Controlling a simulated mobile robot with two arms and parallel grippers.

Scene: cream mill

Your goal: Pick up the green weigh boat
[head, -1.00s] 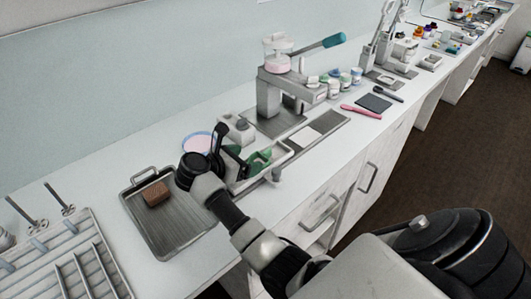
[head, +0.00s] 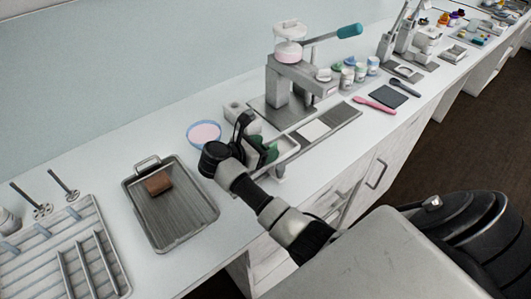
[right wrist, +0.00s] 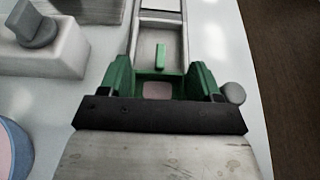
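The green weigh boat (head: 271,151) sits on the bench at the near end of a pale, metal-edged tray, partly hidden behind my right gripper. In the right wrist view, the boat (right wrist: 160,56) shows an upright green tab, with a small pinkish patch nearer me. My right gripper (head: 257,151) is low over the bench at the boat. Its two green fingers (right wrist: 162,73) stand wide apart, one on each side of the boat. I cannot tell whether they touch it. My left gripper is out of view.
A blue-rimmed dish (head: 204,134) and a white block with a grey knob (right wrist: 50,48) stand close left of the gripper. A metal tray (head: 190,222) with a brown block (head: 158,182) lies further left. A press with a teal handle (head: 349,31) stands behind.

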